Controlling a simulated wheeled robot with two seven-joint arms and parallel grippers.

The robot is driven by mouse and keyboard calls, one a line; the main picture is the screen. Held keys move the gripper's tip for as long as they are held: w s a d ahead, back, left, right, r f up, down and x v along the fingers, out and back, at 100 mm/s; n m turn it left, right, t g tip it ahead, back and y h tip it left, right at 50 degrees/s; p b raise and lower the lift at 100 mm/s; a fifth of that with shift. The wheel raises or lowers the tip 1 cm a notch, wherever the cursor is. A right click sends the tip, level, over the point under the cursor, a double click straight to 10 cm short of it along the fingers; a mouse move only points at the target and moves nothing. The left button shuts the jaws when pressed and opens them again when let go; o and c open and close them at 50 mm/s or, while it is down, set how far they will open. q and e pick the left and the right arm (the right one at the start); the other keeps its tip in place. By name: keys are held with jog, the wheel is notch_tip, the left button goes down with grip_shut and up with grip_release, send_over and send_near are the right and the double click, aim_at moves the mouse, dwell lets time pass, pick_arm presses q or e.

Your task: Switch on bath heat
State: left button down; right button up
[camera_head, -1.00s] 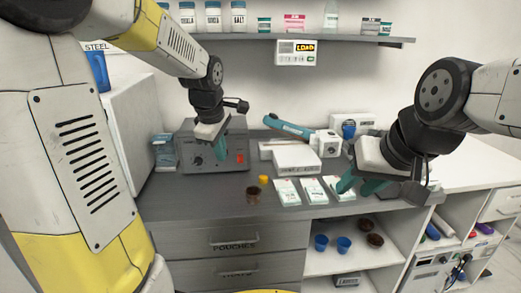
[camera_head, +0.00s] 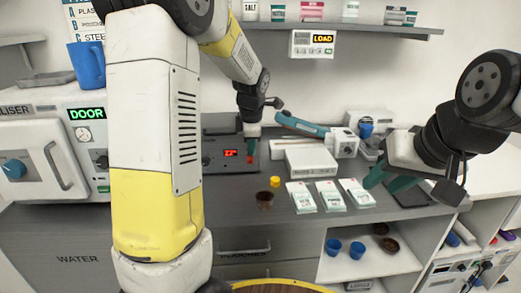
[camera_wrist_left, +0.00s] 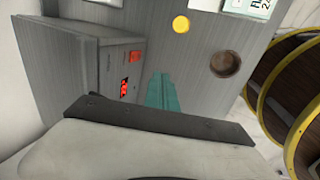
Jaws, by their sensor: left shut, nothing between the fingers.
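The bath is a grey box (camera_head: 215,168) on the counter, partly hidden behind my left arm. Its front has a lit red display (camera_head: 231,153) reading about 22 and a red switch (camera_head: 250,160) to the right. My left gripper (camera_head: 249,155) is shut and empty, its teal fingertips right at the switch in the head view. In the left wrist view the fingers (camera_wrist_left: 161,92) are beside the bath front, near the display (camera_wrist_left: 124,87) and red switch (camera_wrist_left: 135,56); contact cannot be told. My right gripper (camera_head: 388,181) appears open and empty over the counter's right part.
A yellow cap (camera_head: 275,182) and brown cup (camera_head: 264,197) stand in front of the bath. A white box (camera_head: 311,162) and several packets (camera_head: 330,195) lie to the right. A steriliser (camera_head: 40,155) is at left. A shelf (camera_head: 340,28) hangs above.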

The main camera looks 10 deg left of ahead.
aim_at(250, 159)
pick_arm(q)
jog(key=x, duration=0.8)
jog(key=shift+a+f, duration=0.1)
jog(key=shift+f, duration=0.3)
jog(key=w, duration=0.2)
jog(key=shift+w+a+f, duration=0.15)
jog(key=shift+w+a, duration=0.1)
jog(key=shift+a, duration=0.15)
jog(key=shift+w+a, duration=0.15)
jog(key=shift+w, duration=0.55)
jog(key=shift+w+f, duration=0.2)
jog(key=shift+w, duration=0.05)
jog(key=shift+r, duration=0.15)
